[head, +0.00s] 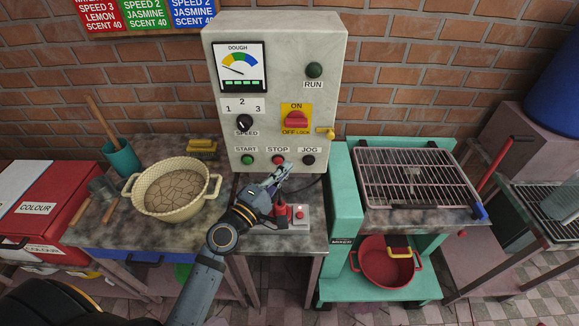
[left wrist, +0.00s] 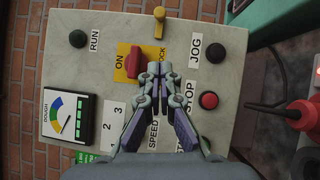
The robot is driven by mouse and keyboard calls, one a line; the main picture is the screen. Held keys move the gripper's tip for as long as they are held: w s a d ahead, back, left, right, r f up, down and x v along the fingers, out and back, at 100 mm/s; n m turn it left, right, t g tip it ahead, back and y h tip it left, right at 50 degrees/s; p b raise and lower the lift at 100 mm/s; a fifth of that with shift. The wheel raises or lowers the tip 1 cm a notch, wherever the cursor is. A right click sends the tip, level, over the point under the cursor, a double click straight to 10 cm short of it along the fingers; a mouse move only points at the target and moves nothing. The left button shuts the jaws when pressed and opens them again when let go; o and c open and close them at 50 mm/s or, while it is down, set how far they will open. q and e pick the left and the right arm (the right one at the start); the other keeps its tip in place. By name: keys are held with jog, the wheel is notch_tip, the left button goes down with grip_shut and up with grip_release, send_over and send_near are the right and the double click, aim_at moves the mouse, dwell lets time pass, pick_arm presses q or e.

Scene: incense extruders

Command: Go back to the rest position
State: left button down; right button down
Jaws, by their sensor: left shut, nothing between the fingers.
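My left gripper (head: 284,172) is in front of the lower part of the grey control box (head: 222,60) in the head view. Its fingers are shut and empty; they also show in the left wrist view (left wrist: 158,72). In the wrist view the fingertips overlap the area just below the red switch (left wrist: 134,62) on its yellow plate. Whether they touch the panel cannot be told. The red stop button (head: 278,160) is close beside the gripper in the head view. The green start button (head: 247,160) is to its left. My right gripper is not in view.
A cream basket-like pot (head: 172,212) stands on the left bench beside a teal cup (head: 121,158). A wire rack (head: 415,178) is on the teal machine at right, with a red pot (head: 385,264) below. A red-handled device (head: 299,213) sits under my gripper.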

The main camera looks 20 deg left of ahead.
pick_arm(q)
jog(key=shift+w+d, duration=0.15)
jog(key=shift+d, duration=0.05)
